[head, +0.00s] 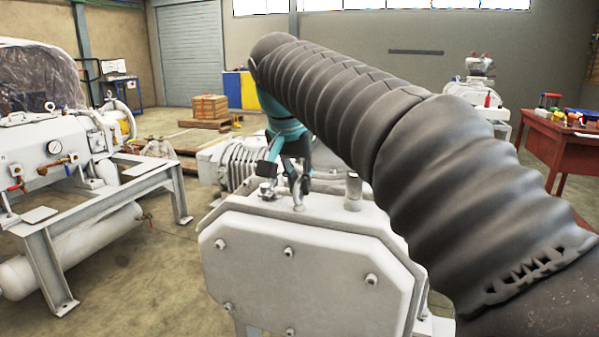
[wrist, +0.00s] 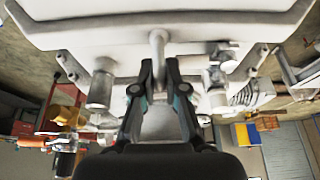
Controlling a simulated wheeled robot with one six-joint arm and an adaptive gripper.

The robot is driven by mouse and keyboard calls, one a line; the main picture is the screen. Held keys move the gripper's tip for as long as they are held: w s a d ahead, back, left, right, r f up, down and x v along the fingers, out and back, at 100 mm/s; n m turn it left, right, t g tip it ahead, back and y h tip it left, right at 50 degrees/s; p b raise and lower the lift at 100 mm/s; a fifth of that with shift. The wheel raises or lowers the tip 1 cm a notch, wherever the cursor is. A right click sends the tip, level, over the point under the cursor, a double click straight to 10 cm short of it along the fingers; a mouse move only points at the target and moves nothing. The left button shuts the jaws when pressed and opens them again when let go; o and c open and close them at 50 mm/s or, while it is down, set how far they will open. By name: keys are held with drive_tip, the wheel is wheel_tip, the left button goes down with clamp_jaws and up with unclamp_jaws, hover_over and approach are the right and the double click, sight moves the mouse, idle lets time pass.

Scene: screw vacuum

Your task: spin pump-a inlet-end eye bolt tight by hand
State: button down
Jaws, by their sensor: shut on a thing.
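The pale grey pump (head: 300,240) stands in front of me, with a bolted end cover. My teal and black gripper (head: 284,177) points down over its top in the head view. In the wrist view my gripper (wrist: 159,80) has its two fingers on either side of a small grey piece, the eye bolt (wrist: 159,97). The gripper is shut on it. Most of the bolt is hidden by the fingers, and its thread and seat cannot be seen. A pale bent post (wrist: 157,48) rises from the pump close to the fingertips; it also shows in the head view (head: 299,199).
A short grey cylinder (head: 353,190) stands on the pump right of the gripper. A small metal fitting (head: 267,190) sits to the left. My ribbed arm covers much of the right side. Another machine (head: 62,145) stands left, and a red workbench (head: 562,145) at far right.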

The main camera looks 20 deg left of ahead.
drive_tip(key=c, duration=1.2)
unclamp_jaws()
drive_tip(key=shift+r, duration=0.1)
drive_tip(key=v, duration=1.1)
drive_tip(key=shift+s+r, duration=0.2)
drive_tip(key=shift+r, duration=0.15)
